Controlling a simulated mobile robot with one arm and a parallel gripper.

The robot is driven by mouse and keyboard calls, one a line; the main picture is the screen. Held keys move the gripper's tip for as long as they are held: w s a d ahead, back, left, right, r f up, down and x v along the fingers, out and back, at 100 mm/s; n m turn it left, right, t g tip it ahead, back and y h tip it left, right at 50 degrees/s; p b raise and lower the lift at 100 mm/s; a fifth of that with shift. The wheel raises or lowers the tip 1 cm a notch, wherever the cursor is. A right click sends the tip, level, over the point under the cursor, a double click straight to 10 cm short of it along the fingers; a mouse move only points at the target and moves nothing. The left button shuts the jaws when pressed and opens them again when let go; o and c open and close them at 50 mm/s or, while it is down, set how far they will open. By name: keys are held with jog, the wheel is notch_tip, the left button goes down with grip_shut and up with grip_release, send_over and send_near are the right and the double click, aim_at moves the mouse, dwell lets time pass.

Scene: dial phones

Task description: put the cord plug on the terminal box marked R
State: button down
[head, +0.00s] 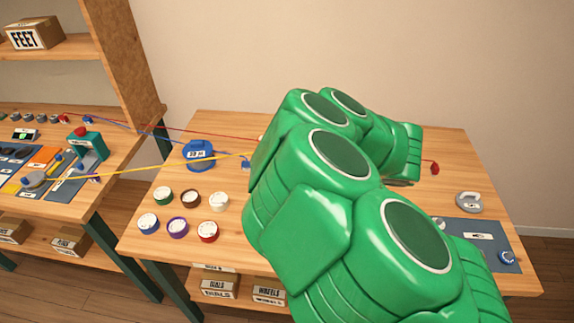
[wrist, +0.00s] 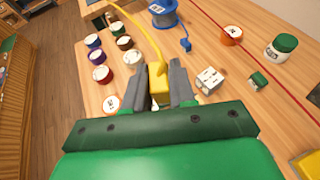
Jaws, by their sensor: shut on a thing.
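My gripper (wrist: 172,84) is shut on the yellow cord plug (wrist: 158,84), in the middle of the wrist view. The yellow cord (wrist: 143,32) runs from the plug up and away to the left. In the head view, the yellow cord (head: 160,167) crosses from the left bench to behind my green arm, which hides the gripper and plug. A small white box with dark marks (wrist: 209,80) stands on the table just right of the gripper, apart from it. I cannot read an R on any box.
Several round-lidded jars (head: 208,231) stand at the table's left. A blue spool (head: 199,154) stands behind them; its blue plug (wrist: 186,45) lies nearby. A red cord (wrist: 265,58) crosses the table. A green block (wrist: 258,80) and a grey handled weight (head: 468,202) stand to the right.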

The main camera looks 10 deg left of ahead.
jog(key=w+a+f, duration=0.1)
jog(key=w+f, duration=0.1)
jog(key=w, duration=0.1)
jog(key=w+a+f, duration=0.1)
jog(key=w+f, duration=0.2)
jog(key=w, duration=0.1)
jog(key=w+a+f, duration=0.2)
jog(key=w+f, duration=0.1)
jog(key=w, duration=0.1)
jog(key=shift+w, duration=0.1)
jog(key=shift+w+a+f, duration=0.15)
jog(key=shift+w+f, duration=0.5)
jog(key=shift+f, duration=1.75)
jog(key=shift+f, duration=0.1)
jog(key=c, duration=0.9)
grip_release()
jog(key=shift+c, duration=0.2)
